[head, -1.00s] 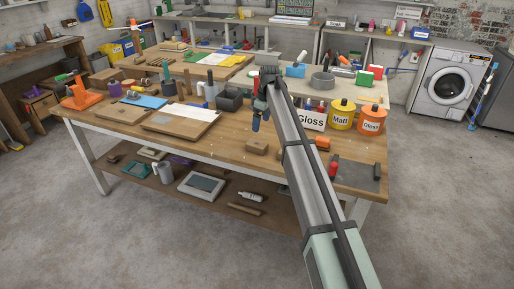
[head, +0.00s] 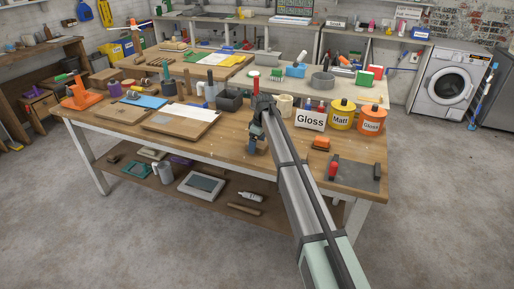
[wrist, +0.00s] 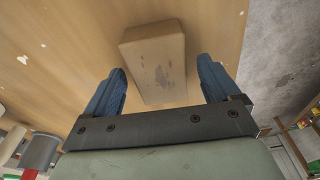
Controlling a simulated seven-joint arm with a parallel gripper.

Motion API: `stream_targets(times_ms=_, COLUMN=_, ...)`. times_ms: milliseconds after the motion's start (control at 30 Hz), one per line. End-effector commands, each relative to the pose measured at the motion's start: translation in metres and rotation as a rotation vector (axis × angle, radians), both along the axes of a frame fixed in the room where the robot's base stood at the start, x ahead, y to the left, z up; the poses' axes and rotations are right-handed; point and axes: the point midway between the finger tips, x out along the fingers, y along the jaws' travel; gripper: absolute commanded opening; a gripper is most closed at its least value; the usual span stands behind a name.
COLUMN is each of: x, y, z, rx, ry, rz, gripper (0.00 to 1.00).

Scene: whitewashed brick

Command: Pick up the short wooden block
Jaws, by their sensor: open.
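The short wooden block (wrist: 155,62) is a light brown cuboid with dark scuff marks on its face. It lies on the workbench top. My gripper (head: 255,146) is open, low over the front of the bench at the block. In the wrist view, its two blue fingers stand apart on the left and right of the block's near part, with a gap on each side. The block reaches beyond the fingertips. In the head view my gripper mostly hides the block. I cannot tell whether the fingertips touch the bench.
Behind stand a Gloss sign (head: 310,120), a yellow Matt tin (head: 341,117) and an orange Gloss tin (head: 371,120). A grey plate (head: 360,175) lies at the right, a wooden board (head: 170,128) at the left. The bench's front edge is close to the block.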

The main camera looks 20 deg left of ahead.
Motion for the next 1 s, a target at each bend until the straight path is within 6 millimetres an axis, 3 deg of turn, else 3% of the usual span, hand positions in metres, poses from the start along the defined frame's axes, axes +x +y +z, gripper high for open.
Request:
stream_targets(times_ms=100, x=0.0001, y=0.0013, z=-0.0080, rx=0.000, ry=0.000, rz=0.000, gripper=0.89)
stream_targets(times_ms=767, x=0.0002, y=0.0012, z=-0.0115, rx=0.000, ry=0.000, rz=0.000, gripper=0.89)
stream_targets(times_ms=1000, x=0.0003, y=0.0013, z=-0.0114, rx=0.000, ry=0.000, rz=0.000, gripper=0.66)
